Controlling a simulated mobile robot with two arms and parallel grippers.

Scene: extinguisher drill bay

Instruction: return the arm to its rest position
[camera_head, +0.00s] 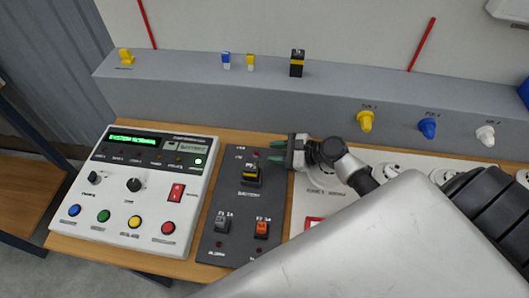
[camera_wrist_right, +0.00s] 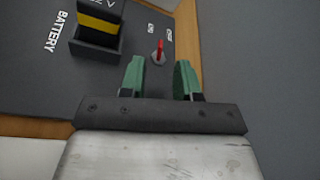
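My right gripper (camera_head: 276,152) is over the upper right edge of the dark battery panel (camera_head: 208,238). Its green fingertips show apart in the right wrist view (camera_wrist_right: 160,80), with nothing between them. The black and yellow battery block (camera_head: 251,175) sits in its holder just left of and below the fingers; it also shows in the right wrist view (camera_wrist_right: 97,25). A small red part (camera_wrist_right: 159,50) on the panel lies beyond the fingertips. My right arm reaches in from the lower right. My left gripper is not in view.
A white control box (camera_head: 140,190) with a lit green display stands left on the wooden table (camera_head: 125,262). A grey ledge (camera_head: 200,95) behind holds blue, yellow and black blocks. Yellow, blue and white plugs (camera_head: 427,128) are at the right.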

